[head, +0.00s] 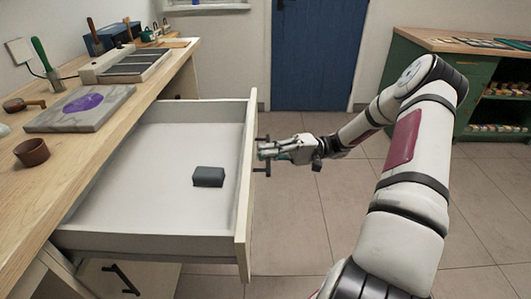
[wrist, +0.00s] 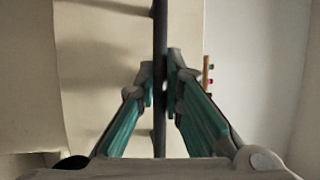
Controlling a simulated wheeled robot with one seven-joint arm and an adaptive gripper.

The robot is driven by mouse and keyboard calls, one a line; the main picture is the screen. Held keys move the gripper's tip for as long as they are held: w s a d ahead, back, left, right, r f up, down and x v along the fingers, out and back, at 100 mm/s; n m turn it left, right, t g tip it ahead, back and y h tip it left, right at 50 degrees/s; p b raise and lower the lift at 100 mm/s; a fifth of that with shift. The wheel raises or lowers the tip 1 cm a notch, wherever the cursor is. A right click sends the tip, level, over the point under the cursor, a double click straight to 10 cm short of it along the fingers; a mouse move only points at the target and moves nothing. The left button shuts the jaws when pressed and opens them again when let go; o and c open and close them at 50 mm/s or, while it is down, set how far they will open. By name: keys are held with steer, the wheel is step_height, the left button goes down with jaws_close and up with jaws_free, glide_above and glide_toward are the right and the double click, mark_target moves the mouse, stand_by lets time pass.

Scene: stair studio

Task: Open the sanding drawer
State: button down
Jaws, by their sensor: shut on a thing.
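The drawer (head: 246,205) is pulled well out from under the wooden bench in the head view, with its pale interior showing. A dark grey block (head: 208,177) lies inside it. The drawer's dark bar handle (head: 267,172) is on the outer face of its front panel. My gripper (head: 266,152) reaches it from the right and is shut on it. In the wrist view the handle (wrist: 160,25) runs as an upright dark bar between the fingers of my gripper (wrist: 161,85), next to the pale panel.
The wooden bench top (head: 130,135) holds a stone slab with a purple patch (head: 83,103), a brown cup (head: 31,152) and tools. Another dark handle (head: 121,279) shows below the drawer. A green cabinet (head: 420,80) stands at right. Tiled floor is clear beyond the drawer front.

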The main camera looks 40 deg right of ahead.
steer(key=shift+f, duration=0.1)
steer(key=c, duration=1.7)
jaws_free()
steer(key=shift+d, duration=0.1)
steer(key=v, duration=1.2)
